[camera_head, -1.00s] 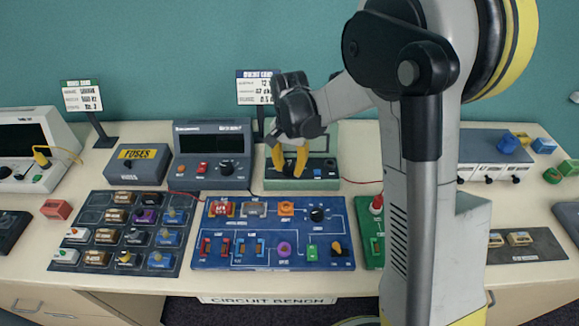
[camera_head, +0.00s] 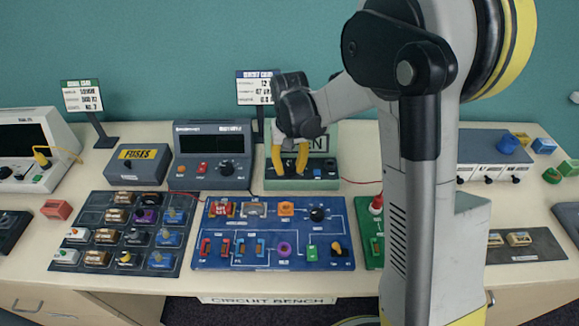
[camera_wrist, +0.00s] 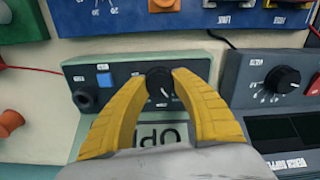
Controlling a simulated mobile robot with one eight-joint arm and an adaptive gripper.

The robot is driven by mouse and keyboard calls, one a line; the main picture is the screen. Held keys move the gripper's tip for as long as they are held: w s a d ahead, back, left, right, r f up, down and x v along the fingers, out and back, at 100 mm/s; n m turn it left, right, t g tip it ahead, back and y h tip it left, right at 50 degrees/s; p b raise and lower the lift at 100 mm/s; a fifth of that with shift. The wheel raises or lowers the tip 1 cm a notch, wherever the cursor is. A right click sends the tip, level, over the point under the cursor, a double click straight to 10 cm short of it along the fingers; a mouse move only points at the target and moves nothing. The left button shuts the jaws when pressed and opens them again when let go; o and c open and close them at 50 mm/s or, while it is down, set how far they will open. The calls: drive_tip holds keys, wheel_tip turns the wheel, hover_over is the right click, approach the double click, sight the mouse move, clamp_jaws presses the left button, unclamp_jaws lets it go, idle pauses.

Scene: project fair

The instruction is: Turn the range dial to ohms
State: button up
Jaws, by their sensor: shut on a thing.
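A green meter (camera_head: 328,184) stands at the back middle of the bench, with a tilted display. In the wrist view, its front panel (camera_wrist: 78,73) carries a black round range dial (camera_wrist: 159,86) with a white pointer line, a blue button and a round jack. My gripper (camera_head: 290,168) has yellow fingers, shut on the dial from both sides in the wrist view (camera_wrist: 160,76). The light display (camera_wrist: 166,135) shows large letters partly hidden by my gripper; "EN" reads in the head view.
A grey power supply (camera_head: 212,165) with its own black knob stands just left of the meter. The blue circuit board (camera_head: 205,262) lies in front. A red lead runs beside the meter. A sign (camera_head: 254,87) stands behind.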

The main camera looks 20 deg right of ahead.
sight(290, 167)
drive_tip(key=shift+n, duration=0.6)
drive_tip(key=o, duration=1.2)
drive_tip(key=shift+o, duration=0.2)
wheel_tip(290, 167, up, 12)
